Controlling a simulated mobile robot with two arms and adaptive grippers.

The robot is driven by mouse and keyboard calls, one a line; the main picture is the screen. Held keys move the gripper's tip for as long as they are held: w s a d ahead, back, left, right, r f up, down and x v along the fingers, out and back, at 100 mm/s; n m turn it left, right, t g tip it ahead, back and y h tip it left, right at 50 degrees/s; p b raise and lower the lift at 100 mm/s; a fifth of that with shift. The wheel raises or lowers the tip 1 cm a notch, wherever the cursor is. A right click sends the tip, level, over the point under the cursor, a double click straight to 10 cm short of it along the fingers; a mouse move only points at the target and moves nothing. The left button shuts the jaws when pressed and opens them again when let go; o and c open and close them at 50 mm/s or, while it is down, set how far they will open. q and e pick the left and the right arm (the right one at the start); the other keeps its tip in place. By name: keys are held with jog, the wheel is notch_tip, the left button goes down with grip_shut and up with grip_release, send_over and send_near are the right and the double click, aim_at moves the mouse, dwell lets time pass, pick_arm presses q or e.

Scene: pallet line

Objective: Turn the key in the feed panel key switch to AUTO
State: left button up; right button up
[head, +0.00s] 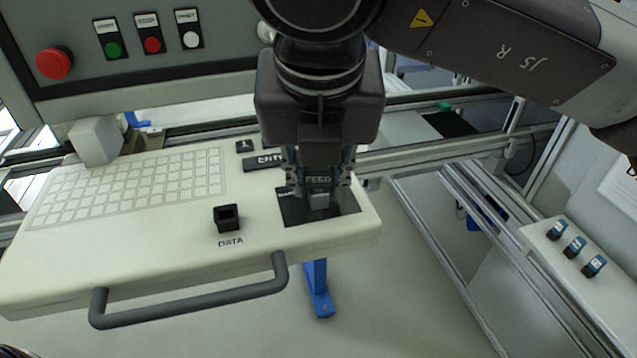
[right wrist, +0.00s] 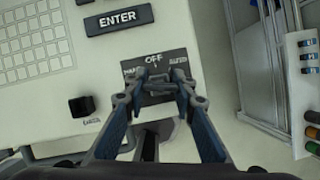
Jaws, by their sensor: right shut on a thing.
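The feed panel key switch sits on a black plate (head: 347,207) at the right end of the pale control desk. In the right wrist view the plate (right wrist: 150,98) carries the labels OFF at the top, AUTO at the right and a partly covered one at the left. My right gripper (head: 320,190) points down over the plate and is shut on the key, whose tag (head: 318,180) reads FEED. In the right wrist view the fingertips (right wrist: 158,80) largely cover the key and switch, so I cannot tell which way the key points. My left gripper is not in view.
The desk (head: 150,255) has a keypad, an ENTER key (head: 265,161), a black DATA socket (head: 227,217) and a grey front handle (head: 190,303). An upright panel with a red mushroom button (head: 54,63) stands behind. A side ledge at right holds several blue-topped items (head: 574,247).

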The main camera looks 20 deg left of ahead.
jog(key=shift+f+m+h+b, duration=0.15)
jog(key=shift+m+h+b, duration=0.35)
jog(key=shift+m+b, duration=0.75)
jog(key=m+h+b, duration=0.1)
jog(key=m, duration=0.2)
jog(key=o, duration=1.7)
jog(key=shift+r, duration=0.25)
jog(key=shift+r+p, duration=2.05)
jog(key=shift+r, duration=1.35)
